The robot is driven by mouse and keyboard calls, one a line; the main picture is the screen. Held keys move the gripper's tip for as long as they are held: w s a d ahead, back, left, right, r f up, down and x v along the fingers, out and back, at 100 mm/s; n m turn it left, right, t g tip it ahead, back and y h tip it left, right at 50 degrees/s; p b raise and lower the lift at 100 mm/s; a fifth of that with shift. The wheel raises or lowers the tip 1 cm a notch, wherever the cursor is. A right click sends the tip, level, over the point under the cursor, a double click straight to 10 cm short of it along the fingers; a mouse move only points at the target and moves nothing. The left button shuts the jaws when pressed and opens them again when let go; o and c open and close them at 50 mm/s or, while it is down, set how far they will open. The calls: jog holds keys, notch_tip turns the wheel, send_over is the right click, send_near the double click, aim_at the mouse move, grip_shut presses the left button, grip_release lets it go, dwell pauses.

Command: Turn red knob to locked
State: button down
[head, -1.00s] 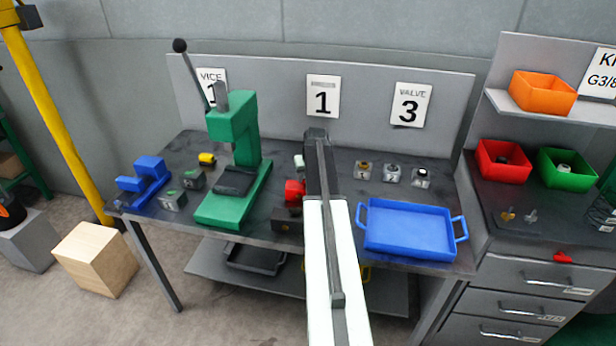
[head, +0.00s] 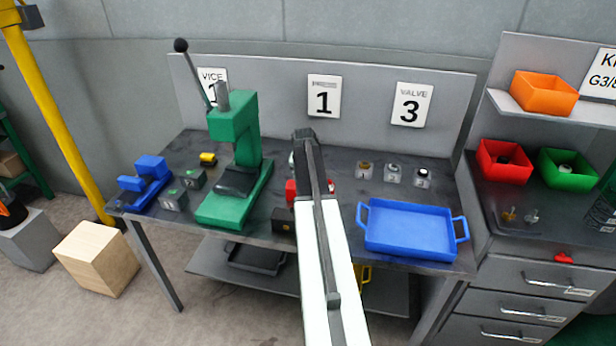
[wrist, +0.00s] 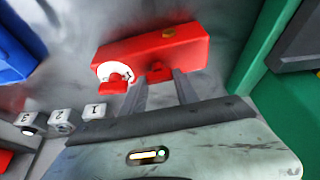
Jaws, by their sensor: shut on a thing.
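A red block (head: 291,191) stands on the dark bench behind my arm, right of the green press, and is partly hidden. In the wrist view the red block (wrist: 190,45) has a yellow spot, a white ring with a red piece (wrist: 113,88) on it, and a small red stub (wrist: 157,74). My gripper (wrist: 160,84) has its two fingers on either side of this stub, which appears to be the red knob they are shut on. The fingers are hidden behind my arm in the head view. I cannot read the knob's setting.
The green press (head: 234,130) stands left and the blue tray (head: 410,251) lies right. A dark block with a yellow spot (head: 283,220) sits close in front of the red block. Several small numbered blocks (head: 392,173) stand behind the tray.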

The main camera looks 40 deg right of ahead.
jog(key=c, duration=0.9)
grip_release()
jog(key=shift+r, duration=0.1)
jog(key=p+v, duration=0.7)
jog(key=shift+s+a+r, duration=0.1)
jog(key=shift+a+r, duration=0.05)
jog(key=shift+r, duration=0.1)
